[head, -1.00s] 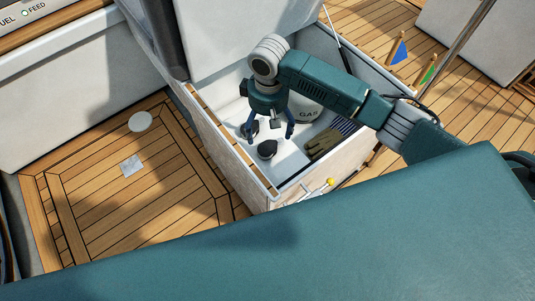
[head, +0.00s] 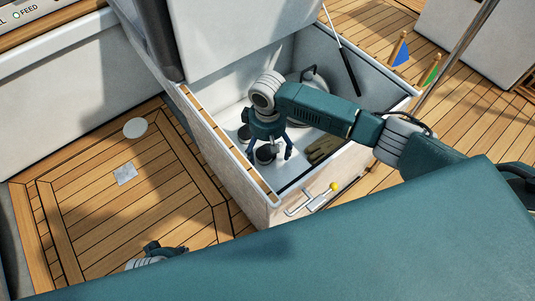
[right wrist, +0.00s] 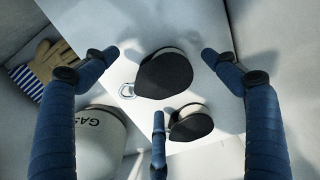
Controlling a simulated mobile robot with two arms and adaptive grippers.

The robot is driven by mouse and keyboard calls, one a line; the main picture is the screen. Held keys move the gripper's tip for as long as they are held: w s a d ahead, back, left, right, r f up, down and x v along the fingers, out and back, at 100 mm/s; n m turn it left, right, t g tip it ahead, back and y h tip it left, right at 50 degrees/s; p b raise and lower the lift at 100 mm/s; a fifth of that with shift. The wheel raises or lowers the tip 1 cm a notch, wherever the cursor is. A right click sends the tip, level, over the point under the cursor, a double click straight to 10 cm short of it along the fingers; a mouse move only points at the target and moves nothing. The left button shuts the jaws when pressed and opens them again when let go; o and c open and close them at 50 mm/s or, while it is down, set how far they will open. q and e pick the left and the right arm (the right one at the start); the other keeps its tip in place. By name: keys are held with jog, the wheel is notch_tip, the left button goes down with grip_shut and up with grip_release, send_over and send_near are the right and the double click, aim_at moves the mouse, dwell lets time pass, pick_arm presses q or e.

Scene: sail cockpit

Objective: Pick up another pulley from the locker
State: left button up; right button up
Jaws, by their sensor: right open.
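Two dark pulleys with pale sides lie on the white floor of the open locker (head: 232,150). In the right wrist view the nearer pulley (right wrist: 163,75) is between my fingers, with a metal ring beside it. The other pulley (right wrist: 191,123) lies just below it, by the third finger. My right gripper (head: 270,156) is open and points down into the locker, its fingers spread around a pulley (head: 265,154); contact is not visible. Part of my left arm end (head: 160,250) shows at the lower left; its fingers cannot be made out.
A white gas bottle (right wrist: 100,140) and tan gloves (head: 324,148) share the locker. The locker walls surround my gripper, and the raised lid (head: 235,40) stands behind. A latch with a yellow knob (head: 334,186) is on the front.

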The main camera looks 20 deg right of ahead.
jog(key=shift+f, duration=0.35)
jog(key=shift+c, duration=0.5)
jog(key=c, duration=1.5)
jog(key=shift+r, duration=0.1)
